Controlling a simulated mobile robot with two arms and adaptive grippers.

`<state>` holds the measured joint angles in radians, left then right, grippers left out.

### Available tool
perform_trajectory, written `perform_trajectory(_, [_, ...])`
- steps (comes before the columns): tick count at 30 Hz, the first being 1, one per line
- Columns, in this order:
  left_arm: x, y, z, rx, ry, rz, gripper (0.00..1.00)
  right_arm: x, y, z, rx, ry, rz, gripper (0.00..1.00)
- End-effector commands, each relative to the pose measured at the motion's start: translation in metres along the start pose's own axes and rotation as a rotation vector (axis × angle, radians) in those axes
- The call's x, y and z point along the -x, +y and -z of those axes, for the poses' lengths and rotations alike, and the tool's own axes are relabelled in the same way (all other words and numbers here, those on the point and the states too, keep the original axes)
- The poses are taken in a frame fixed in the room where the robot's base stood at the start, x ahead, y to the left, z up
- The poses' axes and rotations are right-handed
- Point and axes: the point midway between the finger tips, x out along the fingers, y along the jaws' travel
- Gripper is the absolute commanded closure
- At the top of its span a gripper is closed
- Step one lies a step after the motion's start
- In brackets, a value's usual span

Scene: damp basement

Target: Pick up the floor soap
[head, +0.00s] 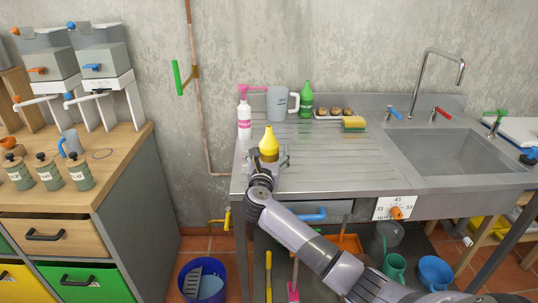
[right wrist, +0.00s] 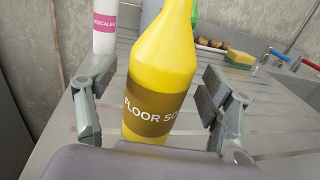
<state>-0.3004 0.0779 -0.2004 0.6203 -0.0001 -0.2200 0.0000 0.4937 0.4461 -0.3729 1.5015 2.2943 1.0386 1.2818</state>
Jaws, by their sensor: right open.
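The floor soap is a yellow bottle (head: 269,143) with a brown label, upright on the left part of the steel drainboard (head: 340,165). In the right wrist view the floor soap (right wrist: 158,75) stands between the two fingers, its label partly readable as "FLOOR SO". My right gripper (head: 268,162) is open around the bottle. In the right wrist view, gaps show between the bottle and both fingers of the right gripper (right wrist: 155,105). The bottle's base is hidden behind my gripper. My left gripper is not in view.
A white descaler bottle (head: 244,120) with a pink trigger stands just behind and left of the soap. A grey jug (head: 281,104), a green bottle (head: 306,100) and a sponge (head: 354,123) are farther back. The sink (head: 455,152) is at right. The drainboard's middle is clear.

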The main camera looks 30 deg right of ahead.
Motion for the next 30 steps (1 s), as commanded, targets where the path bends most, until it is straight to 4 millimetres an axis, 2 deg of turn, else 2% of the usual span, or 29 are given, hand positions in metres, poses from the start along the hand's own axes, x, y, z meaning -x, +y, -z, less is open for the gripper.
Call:
perform_trajectory(3, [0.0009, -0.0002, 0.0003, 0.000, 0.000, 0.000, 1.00, -0.0103, 0.0004, 0.0003, -0.001, 0.001, -0.001, 0.26])
perform_trajectory(11, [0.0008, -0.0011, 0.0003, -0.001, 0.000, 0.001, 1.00, -0.0118, 0.0004, 0.0013, -0.001, 0.002, -0.001, 0.27])
perform_trajectory(30, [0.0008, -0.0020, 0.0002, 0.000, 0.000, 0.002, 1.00, -0.0114, 0.0005, 0.0011, -0.001, 0.002, -0.001, 0.69])
